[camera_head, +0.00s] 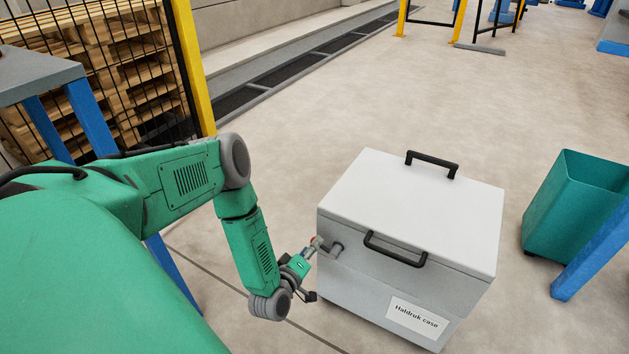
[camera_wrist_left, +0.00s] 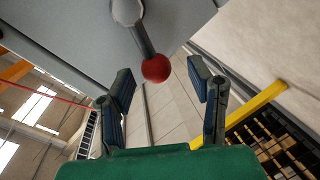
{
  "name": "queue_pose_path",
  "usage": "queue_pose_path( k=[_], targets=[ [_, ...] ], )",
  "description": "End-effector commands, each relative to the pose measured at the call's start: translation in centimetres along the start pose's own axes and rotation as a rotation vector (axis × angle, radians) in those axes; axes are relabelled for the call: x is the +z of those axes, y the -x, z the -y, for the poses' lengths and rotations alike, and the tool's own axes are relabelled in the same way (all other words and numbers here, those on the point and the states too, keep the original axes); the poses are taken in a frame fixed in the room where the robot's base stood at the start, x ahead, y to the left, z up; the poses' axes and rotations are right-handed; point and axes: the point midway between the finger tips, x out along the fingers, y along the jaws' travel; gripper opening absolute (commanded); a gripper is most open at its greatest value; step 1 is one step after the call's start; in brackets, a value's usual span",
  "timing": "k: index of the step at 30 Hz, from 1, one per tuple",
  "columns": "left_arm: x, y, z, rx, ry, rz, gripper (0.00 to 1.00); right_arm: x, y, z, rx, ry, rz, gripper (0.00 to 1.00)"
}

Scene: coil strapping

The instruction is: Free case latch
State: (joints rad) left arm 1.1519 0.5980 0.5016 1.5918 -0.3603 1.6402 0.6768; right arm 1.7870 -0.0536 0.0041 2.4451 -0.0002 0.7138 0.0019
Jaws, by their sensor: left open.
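A grey case (camera_head: 390,285) with a pale lid (camera_head: 410,205) stands on the floor, its lid shut. Its label reads "Haldruk case". A grey latch lever (camera_head: 331,248) sits on its front near the left corner. In the left wrist view the lever (camera_wrist_left: 143,40) ends in a red ball knob (camera_wrist_left: 156,68); only a trace of red shows in the head view. My left gripper (camera_head: 306,270) is open beside the latch. In the wrist view, the ball lies in line with the gap between its fingers (camera_wrist_left: 162,84), with no clear contact. My right gripper is out of view.
The case has two black handles, on the lid (camera_head: 432,164) and front edge (camera_head: 394,250). A teal bin (camera_head: 570,205) and a blue leg (camera_head: 595,250) stand at right. A mesh fence with a yellow post (camera_head: 192,65) is at left. Open floor lies behind the case.

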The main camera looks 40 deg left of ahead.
Motion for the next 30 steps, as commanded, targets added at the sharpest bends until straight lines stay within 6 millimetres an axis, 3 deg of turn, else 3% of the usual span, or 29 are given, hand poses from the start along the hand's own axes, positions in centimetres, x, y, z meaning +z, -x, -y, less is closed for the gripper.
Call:
queue_pose_path(
  k=[6,12,18,30],
  targets=[
    [0.1,4.9,0.2,-0.004,0.001,0.005,0.47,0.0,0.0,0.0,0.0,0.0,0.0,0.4],
    [0.1,8.2,0.3,-0.006,-0.001,0.005,0.47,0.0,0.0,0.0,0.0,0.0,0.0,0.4],
    [0.1,9.4,0.3,-0.004,0.0,0.003,0.47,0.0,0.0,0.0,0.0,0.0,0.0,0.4],
    [0.1,9.4,0.3,-0.003,0.0,0.003,0.47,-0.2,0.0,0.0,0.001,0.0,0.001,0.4]
  ],
)
